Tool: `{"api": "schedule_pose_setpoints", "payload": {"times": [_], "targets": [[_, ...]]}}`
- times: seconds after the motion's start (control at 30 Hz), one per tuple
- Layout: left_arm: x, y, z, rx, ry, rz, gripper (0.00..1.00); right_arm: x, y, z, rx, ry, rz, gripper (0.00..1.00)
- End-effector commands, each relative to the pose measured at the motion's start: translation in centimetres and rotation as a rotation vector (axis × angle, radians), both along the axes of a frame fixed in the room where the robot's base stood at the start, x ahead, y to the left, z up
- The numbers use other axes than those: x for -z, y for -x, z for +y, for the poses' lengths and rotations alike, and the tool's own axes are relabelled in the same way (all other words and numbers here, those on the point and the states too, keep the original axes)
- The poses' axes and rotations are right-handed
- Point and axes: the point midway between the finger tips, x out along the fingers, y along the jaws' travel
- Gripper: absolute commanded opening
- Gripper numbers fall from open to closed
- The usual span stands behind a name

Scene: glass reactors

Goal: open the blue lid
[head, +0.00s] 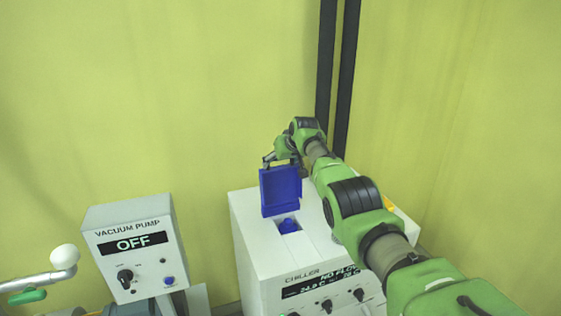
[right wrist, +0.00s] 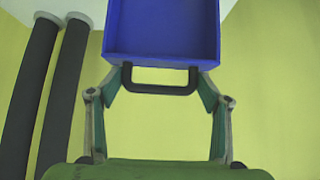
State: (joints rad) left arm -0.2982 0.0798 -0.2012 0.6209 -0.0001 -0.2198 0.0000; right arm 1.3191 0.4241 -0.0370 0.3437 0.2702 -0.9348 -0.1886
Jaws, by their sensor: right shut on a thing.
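The blue lid (head: 281,192) stands upright above the top of the white chiller (head: 262,228) in the head view. A blue-edged opening (head: 289,226) shows in the chiller's top just below it. In the right wrist view the lid (right wrist: 162,32) fills the top middle, with a dark handle (right wrist: 160,88) at its near edge. My right gripper (head: 279,160) is at the lid's upper edge, partly hidden behind it. In the right wrist view its fingers (right wrist: 162,76) close on the two ends of the handle. My left gripper is in neither view.
A vacuum pump box (head: 132,244) reading OFF stands left of the chiller. A pipe with a white ball (head: 65,257) and a green lever (head: 27,296) is at far left. Two dark vertical pipes (head: 325,60) run up the yellow wall behind my right arm.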

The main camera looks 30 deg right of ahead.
Motion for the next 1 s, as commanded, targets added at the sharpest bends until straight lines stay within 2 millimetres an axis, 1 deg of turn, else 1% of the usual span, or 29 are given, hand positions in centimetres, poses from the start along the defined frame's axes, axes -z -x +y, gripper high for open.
{"api": "schedule_pose_setpoints", "payload": {"times": [0.03, 0.27, 0.3, 0.5, 0.6, 0.73, 1.0], "targets": [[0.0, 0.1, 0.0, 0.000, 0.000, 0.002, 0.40, -0.5, -0.2, -0.2, 0.002, 0.005, -0.011, 0.32], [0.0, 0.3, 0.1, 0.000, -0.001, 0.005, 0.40, -0.6, -0.2, -0.2, 0.001, 0.006, -0.012, 0.32], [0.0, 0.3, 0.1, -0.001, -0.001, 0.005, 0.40, -0.6, -0.2, -0.2, 0.001, 0.006, -0.012, 0.76], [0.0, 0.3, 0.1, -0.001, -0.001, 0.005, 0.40, -0.3, -0.1, -0.1, 0.001, 0.003, -0.007, 0.77], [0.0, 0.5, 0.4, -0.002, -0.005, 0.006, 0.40, -0.3, -0.1, -0.1, 0.001, 0.003, -0.005, 0.77], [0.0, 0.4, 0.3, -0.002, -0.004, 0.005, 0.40, -0.3, 0.1, -0.1, 0.001, 0.002, -0.005, 0.77], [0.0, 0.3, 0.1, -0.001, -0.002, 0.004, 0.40, -1.5, 1.1, 0.1, 0.001, 0.004, -0.006, 0.77]]}}
